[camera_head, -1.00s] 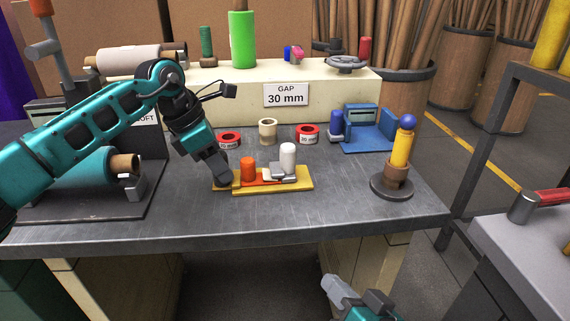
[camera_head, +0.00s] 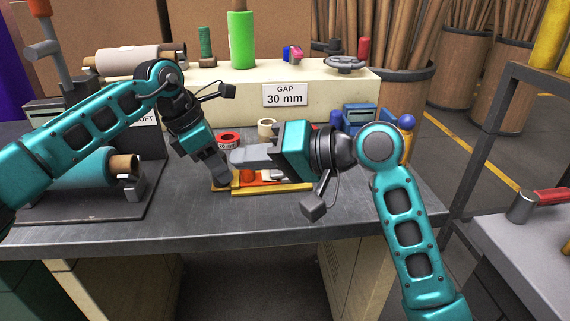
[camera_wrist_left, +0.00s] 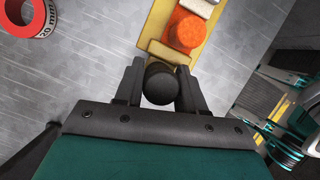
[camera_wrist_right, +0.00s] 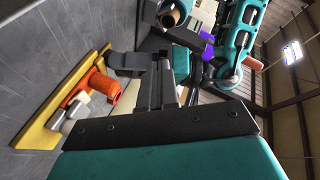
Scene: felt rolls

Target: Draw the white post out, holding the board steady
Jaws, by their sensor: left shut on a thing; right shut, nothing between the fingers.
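The yellow board (camera_head: 275,188) lies on the grey bench, partly hidden under my right arm in the head view. My left gripper (camera_wrist_left: 160,88) is shut on a dark round knob (camera_wrist_left: 160,74) at the board's left end. An orange post (camera_wrist_left: 187,30) stands on the board near it and also shows in the right wrist view (camera_wrist_right: 104,84). My right gripper (camera_head: 236,157) is shut and empty, above and apart from the board, pointing left. Pale parts (camera_wrist_right: 72,112) show on the board in the right wrist view; I cannot tell which is the post.
Tape rolls (camera_head: 229,139) lie behind the board. A cream block (camera_head: 220,95) with a "GAP 30 mm" sign stands at the back. A blue fixture (camera_head: 360,115) and blue-topped yellow post (camera_head: 407,122) are partly hidden at right. The bench front (camera_head: 200,220) is clear.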

